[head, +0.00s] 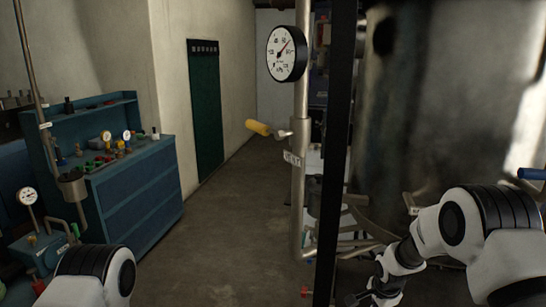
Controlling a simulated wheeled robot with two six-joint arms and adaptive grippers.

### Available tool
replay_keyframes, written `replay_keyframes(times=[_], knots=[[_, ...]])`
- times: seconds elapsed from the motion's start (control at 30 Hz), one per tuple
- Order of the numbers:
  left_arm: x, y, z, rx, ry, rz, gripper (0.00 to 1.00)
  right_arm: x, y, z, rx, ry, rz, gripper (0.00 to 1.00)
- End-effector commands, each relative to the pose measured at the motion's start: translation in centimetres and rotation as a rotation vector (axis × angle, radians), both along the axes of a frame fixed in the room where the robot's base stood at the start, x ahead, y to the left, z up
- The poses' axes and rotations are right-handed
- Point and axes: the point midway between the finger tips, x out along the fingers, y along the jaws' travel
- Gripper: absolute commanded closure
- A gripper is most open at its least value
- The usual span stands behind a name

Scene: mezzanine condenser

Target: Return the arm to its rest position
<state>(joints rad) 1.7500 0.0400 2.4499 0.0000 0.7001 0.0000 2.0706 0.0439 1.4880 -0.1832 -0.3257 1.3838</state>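My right arm, white with black joint bands, comes in from the right in the head view and bends down in front of the large metal tank (440,100). My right gripper (362,298) shows only in part at the bottom edge, small and dark, and I cannot make out its fingers. No held object shows there. Only a white and black joint of my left arm shows at the bottom left; my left gripper is out of view. A yellow-handled lever (258,127) on the vertical pipe (299,190) stands apart from both arms.
A round gauge (286,54) sits on the pipe beside a black post (338,150). A blue workbench (140,190) with small fittings stands at the left, with another gauge (28,196) near it. Open floor (225,235) lies between the bench and the pipe.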

Motion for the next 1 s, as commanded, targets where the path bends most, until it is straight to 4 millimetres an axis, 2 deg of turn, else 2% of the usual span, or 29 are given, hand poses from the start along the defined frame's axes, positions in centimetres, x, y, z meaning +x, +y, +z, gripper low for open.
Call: replay_keyframes(times=[0.03, 0.1, 0.17, 0.2, 0.27, 0.3, 0.43, 0.5, 0.53, 0.6, 0.63, 0.8, 1.0], knots=[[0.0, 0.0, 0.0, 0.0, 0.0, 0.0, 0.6, -3.4, 0.3, -3.7, 0.002, 0.067, 0.037, 1.0], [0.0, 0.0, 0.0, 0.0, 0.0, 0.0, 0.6, -8.2, 0.8, -8.0, 0.007, 0.146, 0.101, 1.0], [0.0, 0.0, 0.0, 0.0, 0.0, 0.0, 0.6, -12.7, 1.2, -11.1, 0.013, 0.211, 0.162, 1.0], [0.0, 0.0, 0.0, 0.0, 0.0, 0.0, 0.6, -15.9, 1.4, -12.9, 0.019, 0.254, 0.205, 1.0], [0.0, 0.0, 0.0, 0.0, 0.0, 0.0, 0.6, -20.8, 1.8, -15.1, 0.029, 0.312, 0.277, 1.0], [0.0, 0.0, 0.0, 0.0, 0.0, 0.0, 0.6, -24.1, 2.0, -16.1, 0.035, 0.347, 0.326, 1.0], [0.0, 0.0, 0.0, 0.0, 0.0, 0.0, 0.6, -34.0, 2.5, -17.3, 0.055, 0.43, 0.513, 1.0], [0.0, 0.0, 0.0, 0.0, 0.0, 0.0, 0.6, -38.7, 2.7, -16.4, 0.058, 0.446, 0.649, 1.0], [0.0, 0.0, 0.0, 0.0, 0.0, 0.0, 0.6, -40.2, 2.7, -15.5, 0.05, 0.435, 0.724, 1.0], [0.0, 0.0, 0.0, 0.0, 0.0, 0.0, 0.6, -41.9, 2.7, -14.1, 0.019, 0.394, 0.885, 1.0], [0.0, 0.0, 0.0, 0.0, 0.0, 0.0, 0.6, -42.1, 2.6, -13.8, 0.0, 0.372, 0.944, 1.0], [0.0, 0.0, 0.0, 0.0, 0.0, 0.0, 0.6, -39.7, 2.4, -13.7, -0.103, 0.252, 1.177, 1.0], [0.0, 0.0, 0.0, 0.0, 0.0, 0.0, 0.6, -39.6, 2.4, -13.8, -0.109, 0.251, 1.217, 1.0]])
